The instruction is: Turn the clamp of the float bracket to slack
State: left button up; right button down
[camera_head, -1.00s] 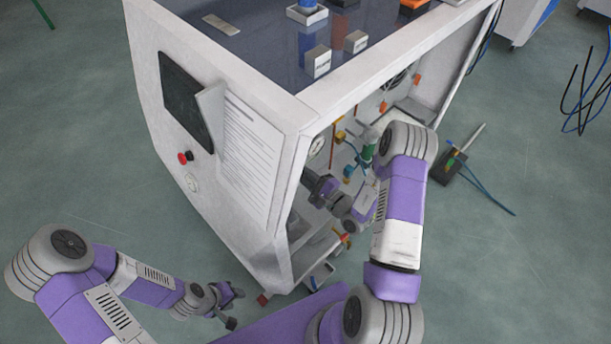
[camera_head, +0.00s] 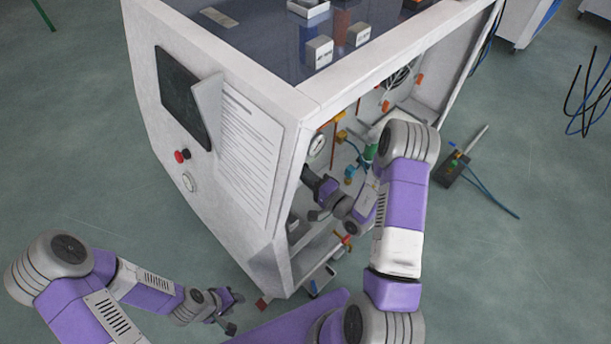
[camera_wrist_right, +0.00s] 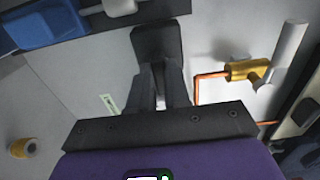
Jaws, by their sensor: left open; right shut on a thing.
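My right gripper (camera_wrist_right: 160,90) is inside the open side of the white generator cabinet (camera_head: 215,165). In the right wrist view its two dark fingers are close together on a dark blocky part (camera_wrist_right: 157,40), seemingly the clamp of the float bracket. The fingers hide much of the grip, and the clamp's angle cannot be read. In the head view my right forearm partly covers this spot, and the bracket cannot be made out. My left gripper (camera_head: 232,312) is open and empty, low outside the cabinet's near corner.
A yellow valve (camera_wrist_right: 248,70) with a grey lever and an orange pipe are right of my right gripper. A blue part (camera_wrist_right: 45,28) is upper left. A gauge (camera_head: 317,145) sits inside the cabinet edge. A dark box with a cable (camera_head: 455,168) lies on the floor.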

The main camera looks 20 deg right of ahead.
dwell(0.4)
jog(key=c, duration=1.1)
grip_release()
jog(key=p+v, duration=0.1)
jog(key=v, duration=0.6)
jog(key=shift+s+d, duration=0.1)
jog(key=shift+s, duration=0.2)
